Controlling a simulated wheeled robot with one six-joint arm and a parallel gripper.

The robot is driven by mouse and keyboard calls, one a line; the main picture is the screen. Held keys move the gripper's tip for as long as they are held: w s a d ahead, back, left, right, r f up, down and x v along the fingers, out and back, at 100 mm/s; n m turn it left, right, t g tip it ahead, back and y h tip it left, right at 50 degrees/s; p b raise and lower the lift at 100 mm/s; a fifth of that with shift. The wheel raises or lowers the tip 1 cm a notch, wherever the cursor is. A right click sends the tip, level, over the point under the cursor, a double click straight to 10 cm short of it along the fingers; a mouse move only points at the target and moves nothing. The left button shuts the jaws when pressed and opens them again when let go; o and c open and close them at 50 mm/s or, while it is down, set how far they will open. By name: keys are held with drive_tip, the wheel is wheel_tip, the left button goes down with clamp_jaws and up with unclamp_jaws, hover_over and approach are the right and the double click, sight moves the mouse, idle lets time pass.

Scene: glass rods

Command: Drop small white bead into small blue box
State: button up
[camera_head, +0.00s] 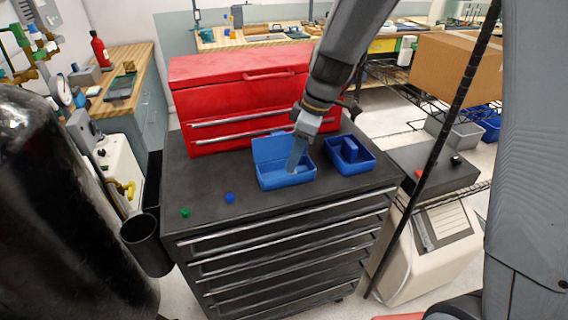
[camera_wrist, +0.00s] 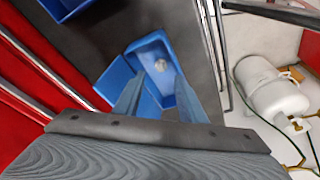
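The small blue box (camera_head: 287,182) stands on the black cabinet top with its lid raised at the back. In the wrist view the blue box (camera_wrist: 152,47) lies below my gripper (camera_wrist: 160,82). A small white bead (camera_wrist: 161,66) shows inside the box, just beyond the fingertips. My fingers are spread with a gap between them, and the bead appears apart from both. In the head view my gripper (camera_head: 294,168) points down into the box, and I cannot make out the bead there.
A second blue box (camera_head: 363,168) with a blue block inside stands to the right. A blue bead (camera_head: 230,198) and a green bead (camera_head: 185,212) lie on the cabinet top (camera_head: 205,180) at left, with free room around them. A red toolbox (camera_head: 240,95) stands behind.

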drive_tip(key=b+v, duration=0.1)
drive_tip(key=v, duration=0.6)
drive_tip(key=shift+r+b, duration=0.3)
drive_tip(key=shift+b, duration=0.05)
drive_tip(key=shift+d, duration=0.1)
drive_tip(key=s+d+f+m+h, duration=0.3)
drive_tip(key=s+d+f+m, duration=0.6)
drive_tip(key=s+d+m, duration=0.3)
drive_tip(key=shift+s+d+m, duration=0.2)
drive_tip(key=shift+s+m, duration=1)
